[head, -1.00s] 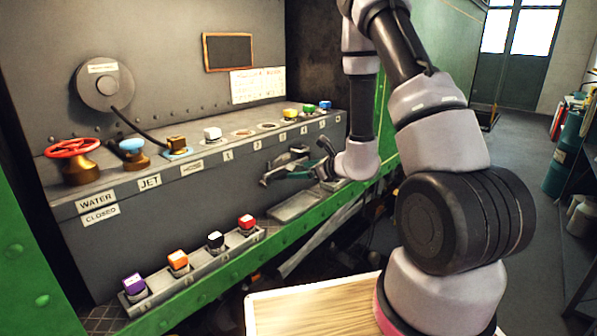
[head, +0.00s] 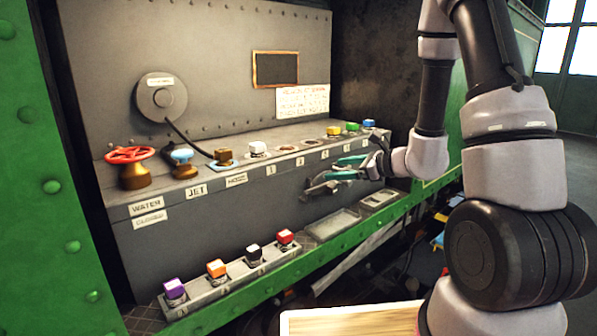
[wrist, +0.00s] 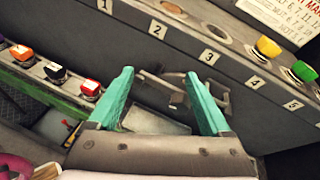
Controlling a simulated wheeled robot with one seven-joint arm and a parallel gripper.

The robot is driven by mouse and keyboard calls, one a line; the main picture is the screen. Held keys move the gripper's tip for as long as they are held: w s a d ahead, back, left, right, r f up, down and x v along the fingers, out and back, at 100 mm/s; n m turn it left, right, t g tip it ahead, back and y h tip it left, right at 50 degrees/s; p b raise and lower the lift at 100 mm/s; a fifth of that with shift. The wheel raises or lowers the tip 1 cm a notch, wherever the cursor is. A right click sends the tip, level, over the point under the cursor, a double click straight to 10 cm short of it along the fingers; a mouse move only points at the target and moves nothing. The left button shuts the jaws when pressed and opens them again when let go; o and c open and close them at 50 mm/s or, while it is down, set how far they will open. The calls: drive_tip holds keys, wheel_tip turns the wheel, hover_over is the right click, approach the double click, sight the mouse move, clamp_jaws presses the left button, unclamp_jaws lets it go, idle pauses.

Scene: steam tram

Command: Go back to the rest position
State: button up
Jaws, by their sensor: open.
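My gripper (head: 345,167) is in front of the grey console (head: 145,207), below its numbered ledge. Its teal fingers are spread with nothing between them in the wrist view (wrist: 160,100). Behind the fingers a grey metal handle or bracket (wrist: 165,88) shows on the console front. In the head view the fingers overlap this bracket, and I cannot tell whether they touch it. My arm reaches in from the right.
A lower rack holds purple (head: 174,288), orange (head: 216,268), black (head: 254,253) and red (head: 285,237) blocks. Yellow (head: 334,130), green (head: 352,127) and blue (head: 369,124) pieces stand on the ledge. A red valve wheel (head: 130,155) is at left. A wooden board (head: 350,320) is in front.

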drive_tip(key=s+a+r+n+g, duration=0.2)
drive_tip(key=s+r+n+g, duration=0.1)
drive_tip(key=s+r+n, duration=0.35)
drive_tip(key=s+a+r+n+g, duration=0.3)
drive_tip(key=s+r+n+g, duration=0.15)
drive_tip(key=s+r, duration=0.2)
drive_tip(key=s+d+r+n+t+h, duration=0.5)
drive_tip(key=s+d+r+n+h, duration=0.3)
drive_tip(key=d, duration=0.4)
drive_tip(key=shift+s+d, duration=0.15)
drive_tip(key=shift+f, duration=0.1)
